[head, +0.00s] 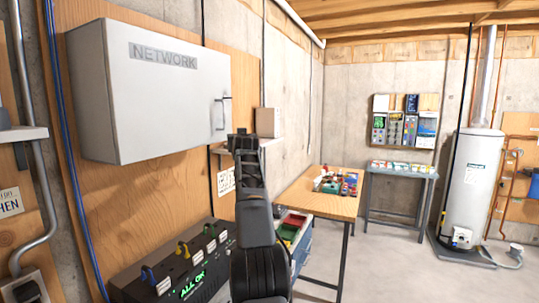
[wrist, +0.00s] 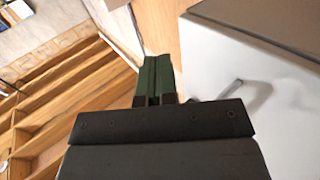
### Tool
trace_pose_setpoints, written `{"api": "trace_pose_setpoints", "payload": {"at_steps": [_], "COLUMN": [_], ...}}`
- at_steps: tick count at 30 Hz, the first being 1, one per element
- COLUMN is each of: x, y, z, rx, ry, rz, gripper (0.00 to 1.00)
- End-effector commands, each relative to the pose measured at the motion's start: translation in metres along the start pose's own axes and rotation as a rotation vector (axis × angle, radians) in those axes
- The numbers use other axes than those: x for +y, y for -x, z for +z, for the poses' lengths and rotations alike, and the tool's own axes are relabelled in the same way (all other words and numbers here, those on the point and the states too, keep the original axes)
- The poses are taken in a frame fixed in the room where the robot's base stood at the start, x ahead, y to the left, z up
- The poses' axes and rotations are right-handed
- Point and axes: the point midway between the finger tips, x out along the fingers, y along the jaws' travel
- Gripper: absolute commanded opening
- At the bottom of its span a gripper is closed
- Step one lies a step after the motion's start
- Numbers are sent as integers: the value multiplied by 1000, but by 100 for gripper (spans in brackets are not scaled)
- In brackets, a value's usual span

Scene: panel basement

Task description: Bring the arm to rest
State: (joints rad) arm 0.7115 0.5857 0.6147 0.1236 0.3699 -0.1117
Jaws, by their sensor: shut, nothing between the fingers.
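My arm stands raised in the middle of the head view, with my gripper (head: 243,136) at its top. It appears in front of the right end of the grey NETWORK cabinet (head: 150,85); I cannot tell the gap between them. In the wrist view my gripper (wrist: 157,78) shows two dark green fingers side by side, shut with nothing between them. The cabinet (wrist: 260,85) and its handle are at the right of that view.
A wooden workbench (head: 320,202) with tools stands right of my arm. A small table (head: 400,175) and a water heater (head: 472,185) stand further back. Open floor lies at the lower right.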

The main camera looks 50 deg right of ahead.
Motion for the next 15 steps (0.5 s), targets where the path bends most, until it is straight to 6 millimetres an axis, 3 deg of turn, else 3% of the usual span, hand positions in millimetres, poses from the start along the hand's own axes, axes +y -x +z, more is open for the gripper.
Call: {"api": "trace_pose_setpoints", "payload": {"at_steps": [6, 15], "x": [40, 68], "y": [28, 50], "z": [7, 4], "rx": [-1, -4], "ry": [1, 1], "rz": [7, 5], "gripper": [0, 0]}}
